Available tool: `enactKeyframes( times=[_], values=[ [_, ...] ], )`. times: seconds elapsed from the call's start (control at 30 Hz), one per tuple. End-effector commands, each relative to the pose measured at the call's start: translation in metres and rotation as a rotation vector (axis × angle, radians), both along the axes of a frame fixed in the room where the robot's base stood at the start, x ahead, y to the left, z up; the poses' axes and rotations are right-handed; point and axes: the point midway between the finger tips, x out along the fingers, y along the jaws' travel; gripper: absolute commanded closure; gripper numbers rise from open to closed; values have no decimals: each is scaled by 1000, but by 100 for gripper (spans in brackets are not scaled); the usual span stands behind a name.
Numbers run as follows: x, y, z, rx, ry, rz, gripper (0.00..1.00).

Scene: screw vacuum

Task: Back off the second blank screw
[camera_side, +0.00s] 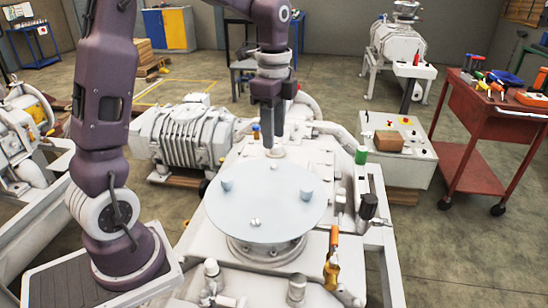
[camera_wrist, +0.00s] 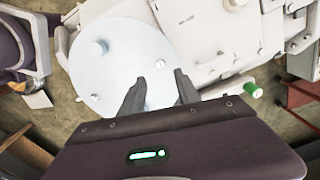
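The round pale blue plate (camera_side: 265,200) lies on the white machine, and it fills the upper left of the wrist view (camera_wrist: 125,55). Small raised screws or knobs stand on it: one at the left (camera_side: 226,184), one at the right (camera_side: 307,195) and one near the front edge (camera_side: 255,222). I cannot tell which is the second blank screw. My gripper (camera_side: 270,145) points down at the plate's far edge, above a pale fitting (camera_side: 275,153). In the wrist view its two fingers are apart, with a small screw (camera_wrist: 160,63) just beyond the fingertips. No held object shows.
A ribbed pump (camera_side: 185,138) stands to the left behind the plate. A green-capped part (camera_side: 361,155) and a black-handled part (camera_side: 368,206) rise to the right. An orange-handled valve (camera_side: 332,258) stands at the front right. A red tool cart (camera_side: 480,135) is farther right.

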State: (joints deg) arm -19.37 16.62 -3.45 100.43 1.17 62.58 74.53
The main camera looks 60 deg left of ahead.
Motion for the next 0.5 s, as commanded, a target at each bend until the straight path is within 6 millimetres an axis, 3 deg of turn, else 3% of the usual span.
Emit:
enactKeyframes(
  times=[0.3,0.5],
  values=[
    [1,1,-55,-4,11,-18,61],
    [2,1,-73,-3,7,-17,61]
  ],
)
